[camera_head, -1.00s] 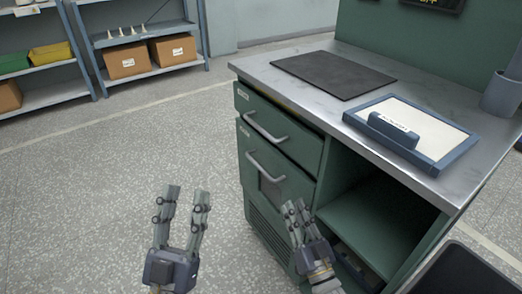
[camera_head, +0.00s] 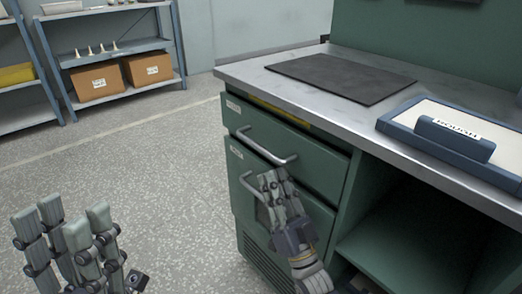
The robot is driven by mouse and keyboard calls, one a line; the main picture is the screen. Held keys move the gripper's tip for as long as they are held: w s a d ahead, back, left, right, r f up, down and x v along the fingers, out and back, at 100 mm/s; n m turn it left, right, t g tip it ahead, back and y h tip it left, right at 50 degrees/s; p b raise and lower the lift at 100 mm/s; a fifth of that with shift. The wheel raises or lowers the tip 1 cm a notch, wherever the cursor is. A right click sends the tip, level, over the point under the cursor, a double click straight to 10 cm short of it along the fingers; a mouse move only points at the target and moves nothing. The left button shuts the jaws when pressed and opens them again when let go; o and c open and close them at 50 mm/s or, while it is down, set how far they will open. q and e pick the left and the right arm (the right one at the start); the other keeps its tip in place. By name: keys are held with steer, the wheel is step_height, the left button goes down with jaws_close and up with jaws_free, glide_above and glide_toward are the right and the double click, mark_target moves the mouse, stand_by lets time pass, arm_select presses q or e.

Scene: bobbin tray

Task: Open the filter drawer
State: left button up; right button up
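The green cabinet has an upper drawer (camera_head: 315,157) and a lower drawer (camera_head: 318,217), each with a bar handle. Both look closed. Their labels are too small to read, so I cannot tell which is the filter drawer. The upper handle (camera_head: 262,150) is clear to see; the lower handle (camera_head: 249,189) is partly hidden behind my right gripper. My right gripper (camera_head: 276,180) is in front of the lower drawer, fingertips near that handle; contact and finger gap are unclear. My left gripper (camera_head: 66,214) is open and empty at the lower left, away from the cabinet.
The worktop (camera_head: 285,94) holds a dark mat (camera_head: 340,78) and a blue-framed tray (camera_head: 400,121) with a labelled blue grip. An open compartment (camera_head: 415,235) lies right of the drawers. Shelves with cardboard boxes (camera_head: 97,81) stand behind. The floor left of the cabinet is clear.

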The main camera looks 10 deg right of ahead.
mark_target(263, 148)
steer(key=b+x, duration=0.1)
steer(key=x, duration=0.6)
steer(key=shift+w+a+r, duration=0.1)
steer(key=shift+w+a, duration=0.05)
steer(key=shift+w, duration=0.15)
jaws_close()
